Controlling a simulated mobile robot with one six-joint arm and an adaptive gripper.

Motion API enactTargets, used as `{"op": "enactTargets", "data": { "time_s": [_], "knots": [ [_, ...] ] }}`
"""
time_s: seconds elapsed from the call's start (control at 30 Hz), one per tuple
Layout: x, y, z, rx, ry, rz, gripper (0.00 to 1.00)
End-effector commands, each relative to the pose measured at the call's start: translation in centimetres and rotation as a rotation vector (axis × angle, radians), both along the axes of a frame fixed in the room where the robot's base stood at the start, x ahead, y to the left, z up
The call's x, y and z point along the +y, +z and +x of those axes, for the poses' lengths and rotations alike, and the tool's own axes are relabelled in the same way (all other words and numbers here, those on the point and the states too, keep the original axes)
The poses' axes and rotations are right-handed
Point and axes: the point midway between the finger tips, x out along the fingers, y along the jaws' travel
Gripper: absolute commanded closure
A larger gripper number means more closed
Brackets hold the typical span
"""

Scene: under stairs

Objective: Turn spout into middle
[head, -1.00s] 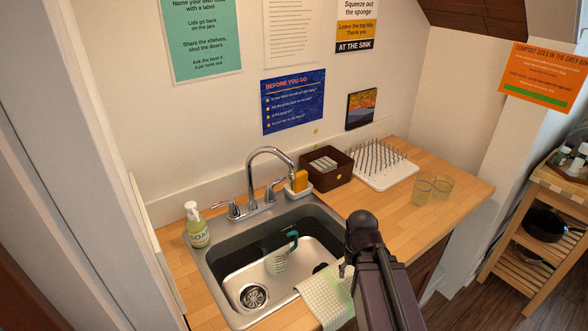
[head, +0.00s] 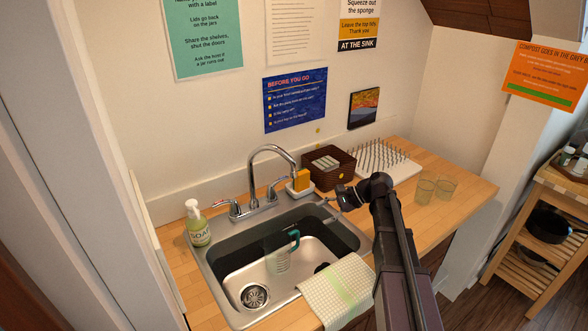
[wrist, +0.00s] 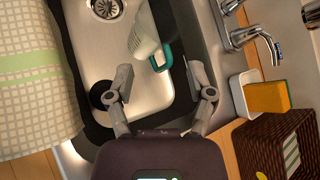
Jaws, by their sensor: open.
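The chrome gooseneck spout (head: 268,150) rises from the faucet base behind the sink, between two lever handles. In the head view it arches to the right, its tip near the yellow sponge. The sink (head: 228,290) lies in front of it. My gripper (head: 328,206) is over the right end of the sink, to the right of the spout and lower than its tip, apart from it. In the wrist view my gripper (wrist: 160,72) is open and empty above the basin.
A clear jug with a teal handle (head: 292,238) stands in the sink. A soap bottle (head: 198,226) is left of it. A sponge holder (head: 299,188), brown basket (head: 339,176) and drying rack (head: 403,170) stand behind. A checked cloth (head: 338,291) hangs over the front edge; glasses (head: 425,191) stand right.

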Motion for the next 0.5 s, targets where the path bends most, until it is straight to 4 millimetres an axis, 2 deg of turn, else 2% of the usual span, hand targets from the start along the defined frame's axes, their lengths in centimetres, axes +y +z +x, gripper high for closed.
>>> {"op": "enactTargets", "data": {
  "time_s": [0.03, 0.2, 0.33, 0.5],
  "knots": [
    [-0.3, 0.7, 1.8, 0.045, -0.036, 0.059, 0.31],
    [-1.2, 3.9, 5.6, 0.214, -0.13, 0.269, 0.31],
    [-2.3, 6.3, 8.0, 0.337, -0.171, 0.413, 0.31],
    [-3.6, 8.5, 9.9, 0.453, -0.189, 0.541, 0.31]
  ]
}}
